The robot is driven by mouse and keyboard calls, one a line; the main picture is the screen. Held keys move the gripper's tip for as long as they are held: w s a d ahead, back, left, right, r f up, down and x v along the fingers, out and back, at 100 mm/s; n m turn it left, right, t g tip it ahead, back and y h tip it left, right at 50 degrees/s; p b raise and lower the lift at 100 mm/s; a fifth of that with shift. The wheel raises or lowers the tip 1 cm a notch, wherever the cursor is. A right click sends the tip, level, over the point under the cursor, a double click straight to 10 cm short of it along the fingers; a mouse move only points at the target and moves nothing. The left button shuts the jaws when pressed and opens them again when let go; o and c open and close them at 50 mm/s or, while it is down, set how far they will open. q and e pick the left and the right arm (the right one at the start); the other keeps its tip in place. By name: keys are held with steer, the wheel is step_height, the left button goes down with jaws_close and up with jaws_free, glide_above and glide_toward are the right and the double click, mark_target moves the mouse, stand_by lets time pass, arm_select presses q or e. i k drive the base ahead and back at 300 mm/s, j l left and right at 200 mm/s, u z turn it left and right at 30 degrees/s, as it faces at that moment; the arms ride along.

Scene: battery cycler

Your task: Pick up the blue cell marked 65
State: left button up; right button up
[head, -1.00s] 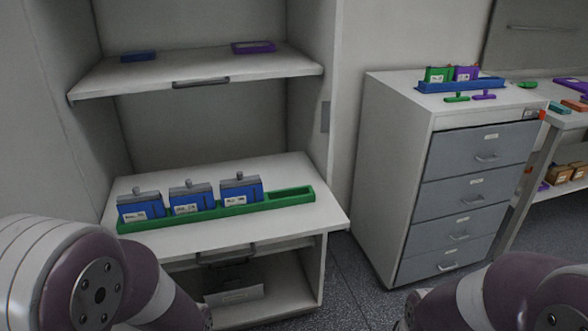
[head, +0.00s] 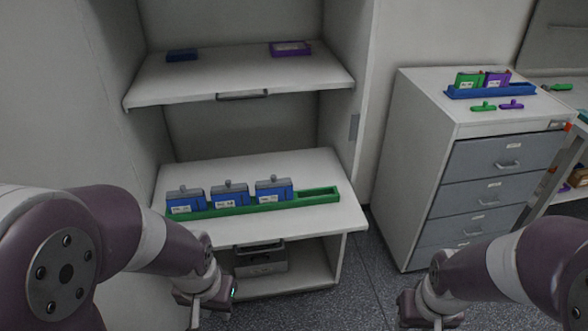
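Three blue cells with grey tops and white labels stand upright in a green tray (head: 318,200) on the lower shelf: a left cell (head: 183,202), a middle cell (head: 228,195) and a right cell (head: 273,189). The label numbers are too small to read, so I cannot tell which is marked 65. The tray's right end is empty. My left gripper (head: 205,314) is low in front of the shelf unit, below and apart from the cells. Its fingers are cut off by the bottom edge. My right arm reaches the bottom edge at right; its fingers are out of frame.
The upper shelf (head: 240,76) overhangs the cells and holds a blue item (head: 182,55) and a purple tray (head: 290,48). A grey drawer cabinet (head: 480,180) stands at right, with a blue tray (head: 490,91) holding green and purple cells. Bare floor lies between.

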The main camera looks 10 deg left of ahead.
mark_target(240, 197)
steer(key=u, duration=0.7)
